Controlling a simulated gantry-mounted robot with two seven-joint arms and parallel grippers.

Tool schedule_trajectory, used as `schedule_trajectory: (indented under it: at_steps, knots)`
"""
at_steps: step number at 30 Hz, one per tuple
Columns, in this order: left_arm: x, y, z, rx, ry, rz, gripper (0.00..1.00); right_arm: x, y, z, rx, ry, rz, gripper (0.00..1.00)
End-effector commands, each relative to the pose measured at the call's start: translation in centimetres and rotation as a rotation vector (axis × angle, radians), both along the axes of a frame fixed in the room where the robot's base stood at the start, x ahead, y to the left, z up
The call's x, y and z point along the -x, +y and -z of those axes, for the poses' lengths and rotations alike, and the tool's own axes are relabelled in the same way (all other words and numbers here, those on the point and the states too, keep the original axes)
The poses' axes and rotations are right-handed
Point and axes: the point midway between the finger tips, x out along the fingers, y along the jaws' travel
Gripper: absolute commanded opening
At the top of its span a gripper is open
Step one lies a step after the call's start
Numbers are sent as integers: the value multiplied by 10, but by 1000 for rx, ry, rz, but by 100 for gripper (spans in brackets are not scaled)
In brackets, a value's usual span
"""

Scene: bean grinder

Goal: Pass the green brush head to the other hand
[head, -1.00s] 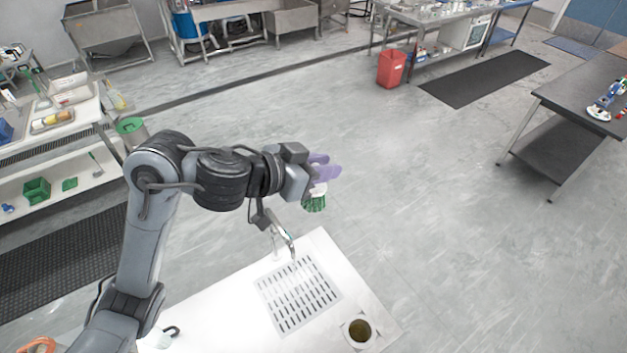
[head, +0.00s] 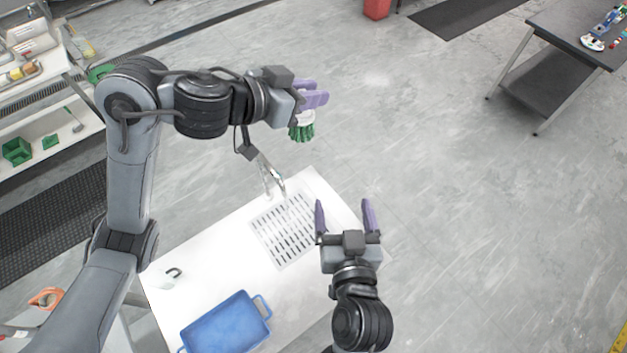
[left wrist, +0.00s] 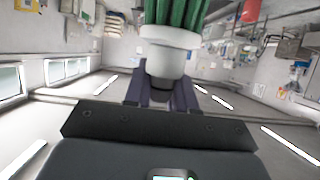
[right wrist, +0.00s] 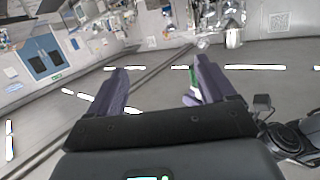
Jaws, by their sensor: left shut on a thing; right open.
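The green brush head (head: 303,131) has green bristles on a white base. My left gripper (head: 318,97) is shut on its white base and holds it above and beyond the far edge of the white table, bristles pointing down in the head view. In the left wrist view the white base (left wrist: 168,62) sits between the purple fingers, with the bristles at the top. My right gripper (head: 344,215) is open and empty over the table's right part, below and right of the brush head in the head view. In the right wrist view its fingers (right wrist: 157,88) are apart.
The white table (head: 195,262) has a slotted drain grate (head: 284,230) and a tap (head: 271,180) at its far side. A blue tray (head: 226,322) sits at the near side. A dark table (head: 560,75) stands far right. The air between my grippers looks free.

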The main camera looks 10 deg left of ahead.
Motion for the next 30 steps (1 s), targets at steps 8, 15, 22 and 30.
schedule_trajectory:
  at_steps: [8, 15, 22, 30]
  knots:
    - [0, 0, 0, 0, 0, 0, 0, 6, 55, -69, -36, -153, -112, 83]
    - [0, 0, 0, 0, 0, 0, 0, -6, 59, -88, -36, -199, -115, 83]
    - [0, 0, 0, 0, 0, 0, 0, -34, 69, -89, -35, -202, -115, 83]
    - [0, 0, 0, 0, 0, 0, 0, -75, 85, -88, -34, -200, -115, 83]
